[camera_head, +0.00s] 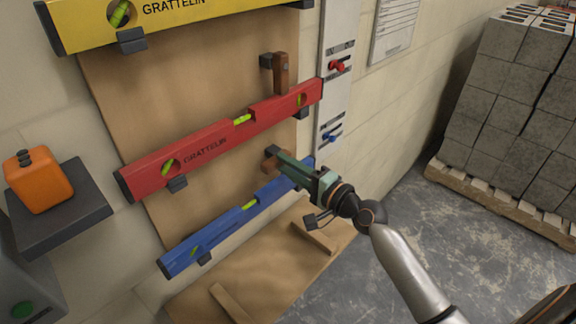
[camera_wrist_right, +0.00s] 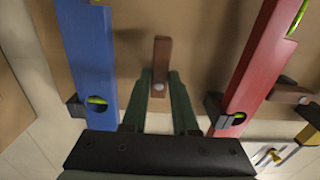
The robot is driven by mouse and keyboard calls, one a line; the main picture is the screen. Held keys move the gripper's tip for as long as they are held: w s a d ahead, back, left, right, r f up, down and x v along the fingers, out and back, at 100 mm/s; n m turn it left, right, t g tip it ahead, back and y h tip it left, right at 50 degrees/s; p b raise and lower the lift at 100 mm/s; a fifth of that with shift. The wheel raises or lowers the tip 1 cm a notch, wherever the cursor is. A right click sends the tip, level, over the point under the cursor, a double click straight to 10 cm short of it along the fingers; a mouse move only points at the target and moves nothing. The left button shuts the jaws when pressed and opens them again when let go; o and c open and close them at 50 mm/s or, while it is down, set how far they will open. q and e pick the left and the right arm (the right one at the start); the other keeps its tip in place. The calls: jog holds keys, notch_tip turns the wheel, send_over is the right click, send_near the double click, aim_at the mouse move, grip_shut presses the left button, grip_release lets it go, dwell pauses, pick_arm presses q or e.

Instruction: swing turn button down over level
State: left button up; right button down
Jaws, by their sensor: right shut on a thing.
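The blue level (camera_head: 235,220) hangs lowest on the wooden board, resting on dark brackets; it also shows in the right wrist view (camera_wrist_right: 90,60). A brown wooden turn button (camera_head: 268,166) sits just above it, pointing sideways to the left. My right gripper (camera_head: 281,160) is shut on this button; in the right wrist view its green fingers (camera_wrist_right: 160,78) lie on both sides of the button (camera_wrist_right: 161,53), around its screw. The fingers partly hide the button in the head view. My left gripper is not in view.
The red level (camera_head: 215,140) hangs above, with another turn button (camera_head: 281,75) upright over it. A yellow level (camera_head: 180,22) is at the top. A white strip with red and blue knobs (camera_head: 338,95) stands to the right. An orange object (camera_head: 40,182) sits on a left shelf.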

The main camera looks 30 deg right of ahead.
jog(key=shift+f, duration=0.1)
jog(key=shift+f+n+b, duration=0.1)
jog(key=shift+n+b, duration=0.35)
jog(key=shift+n, duration=0.45)
jog(key=shift+w+d+f+n+p, duration=0.15)
jog(key=shift+d+n+p, duration=0.1)
jog(key=shift+n, duration=2.4)
jog(key=shift+d+f+n+p, duration=0.1)
jog(key=shift+n+p, duration=0.15)
jog(key=shift+n, duration=2.45)
jog(key=shift+w+d+f+n+p, duration=0.15)
jog(key=shift+d+n+p, duration=0.1)
jog(key=shift+n, duration=2.4)
jog(key=shift+s, duration=0.1)
jog(key=c, duration=0.7)
grip_release()
jog(key=shift+v, duration=6.25)
